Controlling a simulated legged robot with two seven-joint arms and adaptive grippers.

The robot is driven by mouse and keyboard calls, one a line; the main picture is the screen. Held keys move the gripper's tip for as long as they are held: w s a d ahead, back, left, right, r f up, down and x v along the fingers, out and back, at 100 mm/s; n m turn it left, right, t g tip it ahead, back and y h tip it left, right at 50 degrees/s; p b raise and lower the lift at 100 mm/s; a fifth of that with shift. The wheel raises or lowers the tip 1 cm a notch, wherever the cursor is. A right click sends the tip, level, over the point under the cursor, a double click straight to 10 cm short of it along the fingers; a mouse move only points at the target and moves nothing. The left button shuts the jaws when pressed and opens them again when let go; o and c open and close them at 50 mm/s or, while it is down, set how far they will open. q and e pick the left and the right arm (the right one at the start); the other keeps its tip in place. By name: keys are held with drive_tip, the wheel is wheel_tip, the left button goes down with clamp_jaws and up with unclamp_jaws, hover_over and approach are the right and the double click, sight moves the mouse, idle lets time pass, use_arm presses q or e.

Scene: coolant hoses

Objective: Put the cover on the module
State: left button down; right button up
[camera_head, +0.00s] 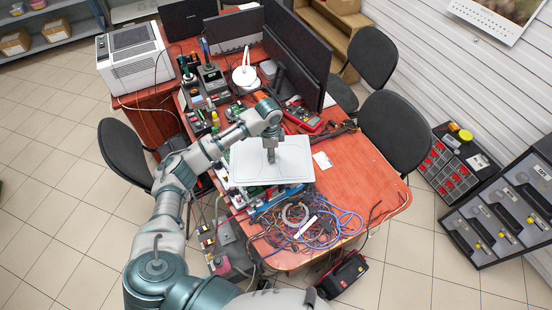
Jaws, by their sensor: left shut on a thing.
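A flat white cover (293,163) sits level over the module near the front of the red desk. My left gripper (271,158) points down at the middle of the cover and is shut on it. Parts of the module, with green boards and a blue edge (265,206), show below the cover's front and left sides. The rest of the module is hidden under the cover. I cannot tell whether the cover touches the module or is a little above it. My right gripper is not in view.
Tangled blue and black cables (318,225) lie in front. Tools and electronics crowd behind, with a red multimeter (302,117) and a dark monitor (298,50). Black chairs (393,128) stand right.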

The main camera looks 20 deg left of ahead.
sight(253, 143)
use_arm(q)
drive_tip(key=w+a+f+m, duration=0.1)
drive_tip(key=a+m, duration=0.2)
drive_tip(key=w+a+f+m, duration=0.1)
drive_tip(key=a+m, duration=0.2)
drive_tip(key=m, duration=0.1)
drive_tip(key=w+a+f+m, duration=0.1)
drive_tip(key=a+f+m, duration=0.1)
drive_tip(key=a+m, duration=0.1)
drive_tip(key=shift+w+a+m+p, duration=0.25)
drive_tip(key=shift+m+p, duration=0.05)
drive_tip(key=shift+p, duration=0.1)
drive_tip(key=shift+a+f+m, duration=0.15)
drive_tip(key=shift+m, duration=0.25)
drive_tip(key=shift+w, duration=0.1)
drive_tip(key=shift+f+m+b, duration=0.4)
drive_tip(key=shift+b, duration=0.05)
drive_tip(key=shift+f+b, duration=0.7)
drive_tip(key=shift+b, duration=0.15)
drive_tip(key=shift+a+f+b, duration=0.15)
drive_tip(key=shift+f+b, duration=0.4)
drive_tip(key=shift+f, duration=0.65)
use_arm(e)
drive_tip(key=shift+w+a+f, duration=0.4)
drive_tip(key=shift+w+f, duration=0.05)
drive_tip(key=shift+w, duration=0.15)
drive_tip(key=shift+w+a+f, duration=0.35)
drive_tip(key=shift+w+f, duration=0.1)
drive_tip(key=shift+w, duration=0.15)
